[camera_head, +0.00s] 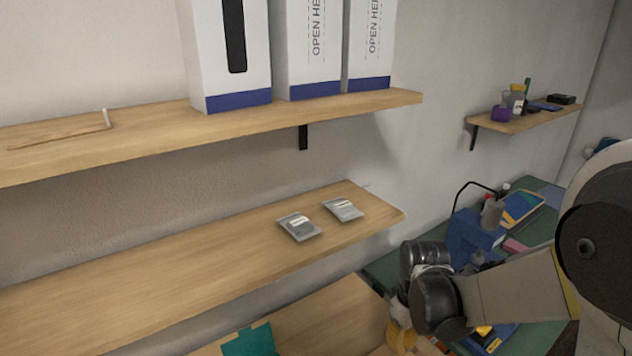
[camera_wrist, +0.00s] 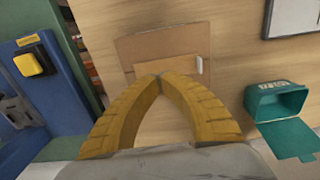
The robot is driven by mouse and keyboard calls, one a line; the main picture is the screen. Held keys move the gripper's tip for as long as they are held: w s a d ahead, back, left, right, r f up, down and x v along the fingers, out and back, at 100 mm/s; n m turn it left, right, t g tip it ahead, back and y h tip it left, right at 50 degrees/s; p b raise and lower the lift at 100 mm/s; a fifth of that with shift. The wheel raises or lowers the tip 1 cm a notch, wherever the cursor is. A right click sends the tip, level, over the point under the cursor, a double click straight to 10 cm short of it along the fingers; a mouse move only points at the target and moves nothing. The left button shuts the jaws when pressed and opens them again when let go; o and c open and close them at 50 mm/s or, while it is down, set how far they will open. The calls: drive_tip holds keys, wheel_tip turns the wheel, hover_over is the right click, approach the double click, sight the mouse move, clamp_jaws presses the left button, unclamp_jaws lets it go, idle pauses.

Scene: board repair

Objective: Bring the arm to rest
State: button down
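My gripper (camera_wrist: 160,80) has two ribbed yellow fingers. They come together at the tips in the wrist view, and nothing shows between them. Beyond the fingertips is a brown flat piece (camera_wrist: 163,44) with a small white tab, on a wooden surface. In the head view my arm reaches in from the right edge, bent at a dark joint. Only a yellowish part of my gripper (camera_head: 400,338) shows there, low in the picture beside the lower wooden surface.
A teal bin (camera_wrist: 277,101) stands right of the fingers, and a blue device with a yellow button (camera_wrist: 35,60) stands left. Two small packets (camera_head: 299,227) (camera_head: 343,209) lie on the middle shelf (camera_head: 180,265). Tall white boxes (camera_head: 312,50) stand on the upper shelf (camera_head: 60,155).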

drive_tip(key=shift+r+p, duration=0.35)
drive_tip(key=shift+r, duration=0.4)
drive_tip(key=shift+r, duration=0.1)
drive_tip(key=s+r+m+t, duration=0.6)
drive_tip(key=s+r, duration=0.5)
drive_tip(key=r, duration=0.4)
drive_tip(key=shift+r+m+t, duration=0.4)
drive_tip(key=shift+t, duration=0.2)
